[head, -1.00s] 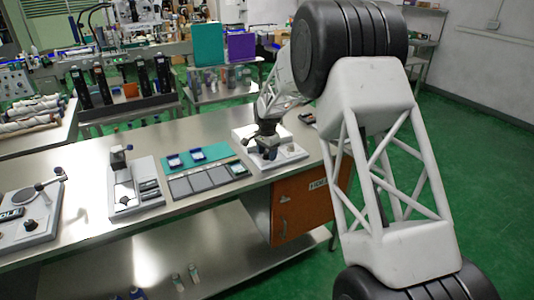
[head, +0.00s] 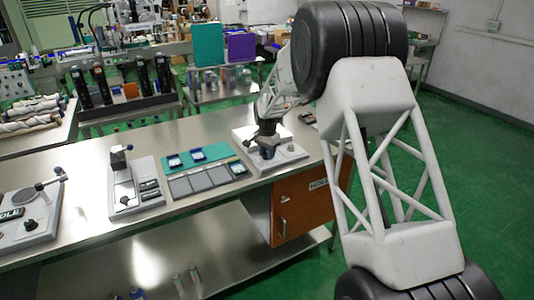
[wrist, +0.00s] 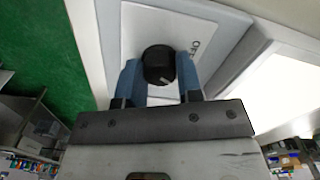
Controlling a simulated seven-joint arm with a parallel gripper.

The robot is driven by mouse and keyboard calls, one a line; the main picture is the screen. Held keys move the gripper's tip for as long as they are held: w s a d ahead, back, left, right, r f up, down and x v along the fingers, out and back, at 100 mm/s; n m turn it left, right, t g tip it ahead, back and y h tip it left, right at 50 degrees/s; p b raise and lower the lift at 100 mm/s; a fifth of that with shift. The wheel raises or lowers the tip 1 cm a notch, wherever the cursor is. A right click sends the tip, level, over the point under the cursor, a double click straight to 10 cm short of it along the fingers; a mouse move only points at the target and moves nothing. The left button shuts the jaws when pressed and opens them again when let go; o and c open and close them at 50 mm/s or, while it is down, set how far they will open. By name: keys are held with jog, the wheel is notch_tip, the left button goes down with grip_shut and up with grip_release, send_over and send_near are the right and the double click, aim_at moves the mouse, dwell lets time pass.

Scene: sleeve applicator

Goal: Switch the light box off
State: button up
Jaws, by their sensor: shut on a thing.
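The light box (head: 291,153) is a pale grey unit near the right end of the metal bench. In the wrist view its white panel (wrist: 185,30) carries lettering, partly cut off, and a black round knob (wrist: 158,64) with a light mark. A bright white lit surface (wrist: 292,90) shows to the right. My gripper (wrist: 160,80) has its two blue fingers on either side of the knob, shut on it. In the head view my gripper (head: 267,153) is small, over the light box, and its contact there is hard to see.
A teal mat (head: 212,151) with small blue trays and several grey pads lies left of the light box. A grey device with a post (head: 124,172) stands further left. An orange cabinet (head: 300,208) is below the bench.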

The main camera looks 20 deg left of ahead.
jog(key=n, duration=0.6)
jog(key=shift+n, duration=0.3)
jog(key=n, duration=0.6)
jog(key=shift+r, duration=0.1)
dwell(0.3)
jog(key=o, duration=0.9)
jog(key=shift+r, duration=3.85)
